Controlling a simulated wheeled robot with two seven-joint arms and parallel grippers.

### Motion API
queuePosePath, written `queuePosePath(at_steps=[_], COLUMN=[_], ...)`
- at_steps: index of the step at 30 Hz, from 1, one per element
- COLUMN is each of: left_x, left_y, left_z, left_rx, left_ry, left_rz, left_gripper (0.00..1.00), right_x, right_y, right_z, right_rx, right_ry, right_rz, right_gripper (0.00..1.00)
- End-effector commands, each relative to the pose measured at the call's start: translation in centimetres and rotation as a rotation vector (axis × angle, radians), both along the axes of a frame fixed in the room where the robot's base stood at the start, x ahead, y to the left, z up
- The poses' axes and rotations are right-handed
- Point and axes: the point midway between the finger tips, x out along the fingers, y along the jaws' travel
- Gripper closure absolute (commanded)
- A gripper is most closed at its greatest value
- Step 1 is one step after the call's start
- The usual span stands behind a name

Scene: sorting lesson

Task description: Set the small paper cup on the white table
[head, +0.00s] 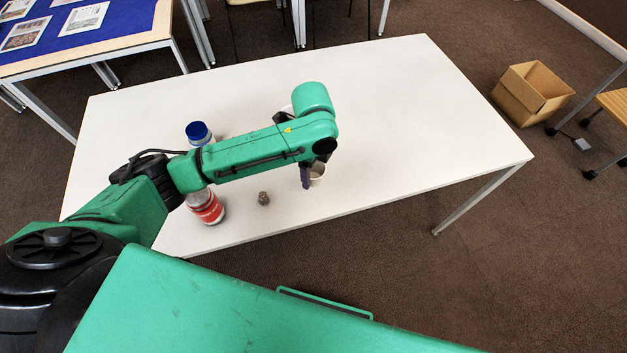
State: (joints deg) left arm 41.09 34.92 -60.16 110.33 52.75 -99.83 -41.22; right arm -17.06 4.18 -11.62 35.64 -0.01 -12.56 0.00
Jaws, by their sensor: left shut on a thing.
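A small whitish paper cup (318,174) is at the end of my left arm, above or on the near part of the white table (400,100). My left gripper (306,176) points down and is shut on the cup, with a dark finger at the cup's left side. My wrist hides part of the cup and the other finger. I cannot tell whether the cup's base touches the table. My right gripper is out of view.
A blue-capped bottle (207,208) with a red label stands left, partly behind my arm. A small brown lump (264,198) lies near the front edge. A pale thing (287,109) is mostly hidden behind my wrist. The table's right half is clear. A cardboard box (525,98) is on the floor.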

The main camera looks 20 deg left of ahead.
Motion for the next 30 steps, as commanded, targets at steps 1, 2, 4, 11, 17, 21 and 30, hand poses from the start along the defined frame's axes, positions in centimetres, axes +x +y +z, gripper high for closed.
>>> queuePosePath(at_steps=[1, 2, 4, 11, 17, 21, 30], left_x=[0.0, -0.1, -0.1, 0.0, 0.0, 0.0, 0.0], left_y=[0.0, 0.0, 0.0, 0.0, 0.0, 0.0, 0.0], left_z=[-0.7, -1.3, -2.7, -4.7, -4.9, -5.0, -4.8], left_rx=[0.001, 0.001, 0.002, 0.001, 0.001, 0.000, 0.001], left_ry=[0.002, 0.002, 0.003, -0.002, 0.000, -0.001, -0.001], left_rz=[0.000, 0.000, 0.000, -0.001, -0.001, -0.001, -0.001], left_gripper=[0.82, 0.82, 0.82, 0.82, 0.82, 0.01, 0.01], right_x=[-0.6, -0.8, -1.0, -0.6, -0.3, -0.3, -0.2], right_y=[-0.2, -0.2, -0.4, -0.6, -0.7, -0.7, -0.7], right_z=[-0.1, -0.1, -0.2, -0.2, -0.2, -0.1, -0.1], right_rx=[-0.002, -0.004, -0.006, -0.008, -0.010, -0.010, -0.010], right_ry=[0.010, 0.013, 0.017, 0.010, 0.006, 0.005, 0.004], right_rz=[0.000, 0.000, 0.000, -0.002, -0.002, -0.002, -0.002], right_gripper=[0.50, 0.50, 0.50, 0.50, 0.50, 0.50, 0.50])
